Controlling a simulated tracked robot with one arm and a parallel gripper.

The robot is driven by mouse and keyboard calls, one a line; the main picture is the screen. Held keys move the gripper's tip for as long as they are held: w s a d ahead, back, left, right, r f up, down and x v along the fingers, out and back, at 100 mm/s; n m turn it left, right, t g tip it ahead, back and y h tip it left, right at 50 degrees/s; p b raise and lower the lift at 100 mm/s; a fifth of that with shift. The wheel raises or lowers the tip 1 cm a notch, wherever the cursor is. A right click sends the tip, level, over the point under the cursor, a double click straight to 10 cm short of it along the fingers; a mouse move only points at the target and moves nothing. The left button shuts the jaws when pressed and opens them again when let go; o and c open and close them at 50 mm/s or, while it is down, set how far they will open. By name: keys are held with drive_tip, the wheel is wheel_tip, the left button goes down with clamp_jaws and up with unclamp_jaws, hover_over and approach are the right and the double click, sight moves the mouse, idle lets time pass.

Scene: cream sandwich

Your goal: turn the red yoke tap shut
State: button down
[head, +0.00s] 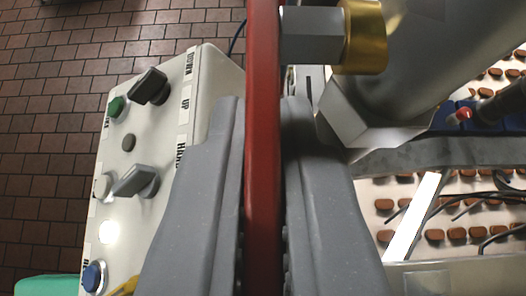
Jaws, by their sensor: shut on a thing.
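The red yoke tap's handle (263,120) is a long red bar that runs up the middle of the head view, from the bottom edge to the top edge. My gripper (264,140) is shut on it, with one grey finger on each side of the bar. To the right of the bar, near the top, are a grey metal stem (312,36) and a brass-coloured collar (364,37). The upper end of the bar runs out of view. Its lower part lies between my fingers.
A pale control box (170,112) with knobs and buttons stands close on the left. A large metal pipe (430,60) is at the upper right. Behind it, rows of brown sandwich biscuits (457,234) lie on a light surface. Brown floor tiles (50,130) show at the left.

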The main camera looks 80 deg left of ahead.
drive_tip(key=shift+a+f, duration=0.1)
drive_tip(key=c, duration=1.9)
unclamp_jaws()
drive_tip(key=shift+a, duration=0.15)
drive_tip(key=shift+d, duration=0.25)
drive_tip(key=shift+p+v, duration=0.35)
drive_tip(key=shift+v, duration=0.95)
drive_tip(key=shift+s+d, duration=0.2)
drive_tip(key=shift+d, duration=2.75)
drive_tip(key=shift+s+d, duration=0.15)
drive_tip(key=shift+d, duration=2.8)
drive_tip(key=shift+d, duration=0.1)
